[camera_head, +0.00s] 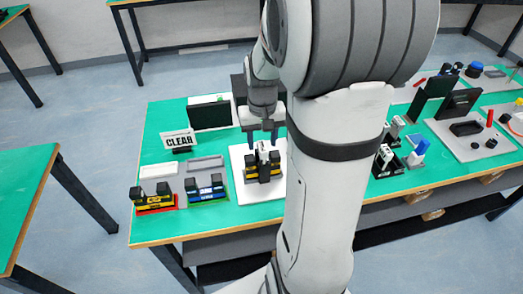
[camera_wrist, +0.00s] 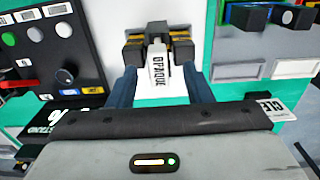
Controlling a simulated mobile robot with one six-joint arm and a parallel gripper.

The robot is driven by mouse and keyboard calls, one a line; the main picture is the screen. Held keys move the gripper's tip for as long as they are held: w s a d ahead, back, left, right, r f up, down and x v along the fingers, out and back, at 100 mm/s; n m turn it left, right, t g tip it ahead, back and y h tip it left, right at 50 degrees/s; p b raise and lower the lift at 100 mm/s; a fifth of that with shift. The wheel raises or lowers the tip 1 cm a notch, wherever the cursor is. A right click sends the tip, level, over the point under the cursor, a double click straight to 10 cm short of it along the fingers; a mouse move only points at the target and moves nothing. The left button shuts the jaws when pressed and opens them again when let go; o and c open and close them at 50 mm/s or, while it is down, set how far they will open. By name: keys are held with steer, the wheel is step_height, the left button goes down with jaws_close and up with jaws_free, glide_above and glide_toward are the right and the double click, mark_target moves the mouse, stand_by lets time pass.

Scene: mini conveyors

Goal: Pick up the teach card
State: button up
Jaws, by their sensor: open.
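A white card lettered "OPAQUE" (camera_wrist: 158,70) shows in the wrist view, in front of a black and yellow device (camera_wrist: 160,36). I cannot tell whether it rests in the device or only beside it. My gripper (camera_wrist: 162,84) is open, with one blue-grey finger on each side of the card and gaps between. In the head view my gripper (camera_head: 262,130) points down over the black and yellow device (camera_head: 264,170) on a white board. Another white card lettered "CLEAR" (camera_head: 179,141) stands on a dark foot to the left; part of it shows in the wrist view (camera_wrist: 268,107).
A dark screen (camera_head: 210,116) stands at the back. A button panel (camera_wrist: 45,55) is close left in the wrist view. Green table shows between.

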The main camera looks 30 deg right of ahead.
mark_target(262, 146)
steer(key=shift+w+d+f, duration=0.1)
steer(key=shift+w+f, duration=0.1)
steer(key=shift+f, duration=0.8)
steer(key=shift+w+d+f, duration=0.1)
steer(key=shift+w+f, duration=0.05)
steer(key=shift+f, duration=0.85)
steer(key=shift+c, duration=0.3)
jaws_close()
